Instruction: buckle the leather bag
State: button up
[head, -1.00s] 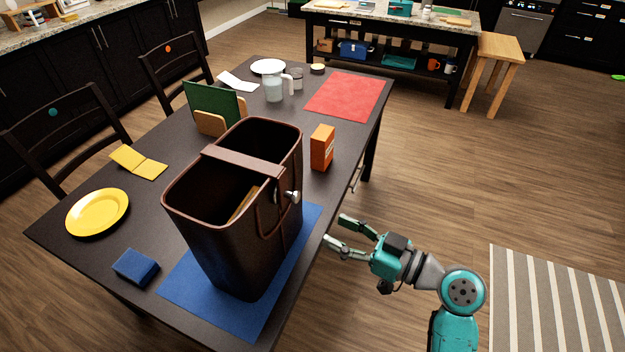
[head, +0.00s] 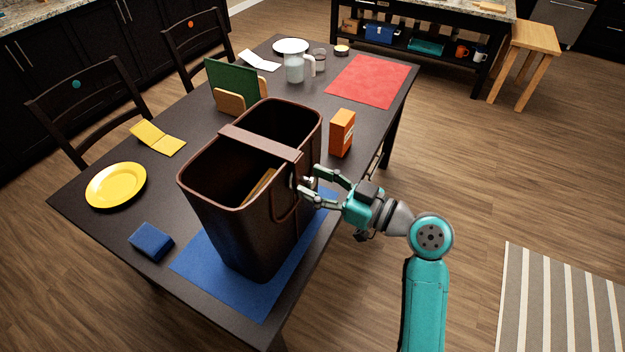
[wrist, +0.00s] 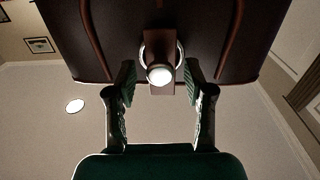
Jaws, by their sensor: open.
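The dark brown leather bag (head: 236,228) stands upright and open-topped on a blue mat (head: 218,288). A brown strap (head: 262,143) crosses its mouth and ends at the side facing my arm. A round silver buckle knob (wrist: 160,74) sits on the strap end in the wrist view. My gripper (head: 311,188) is at that side of the bag, open, with its fingers pointing at the bag. In the wrist view my two fingers (wrist: 160,88) stand left and right of the knob with gaps on both sides. In the head view the fingers partly hide the knob.
An orange box (head: 341,134) stands close behind my gripper on the table. A blue block (head: 151,242) and a yellow plate (head: 116,186) lie left of the bag. A green board in a wooden holder (head: 230,84) stands behind it.

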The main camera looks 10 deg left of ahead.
jog(key=shift+w+a, duration=0.2)
jog(key=shift+a, duration=0.3)
grip_shut()
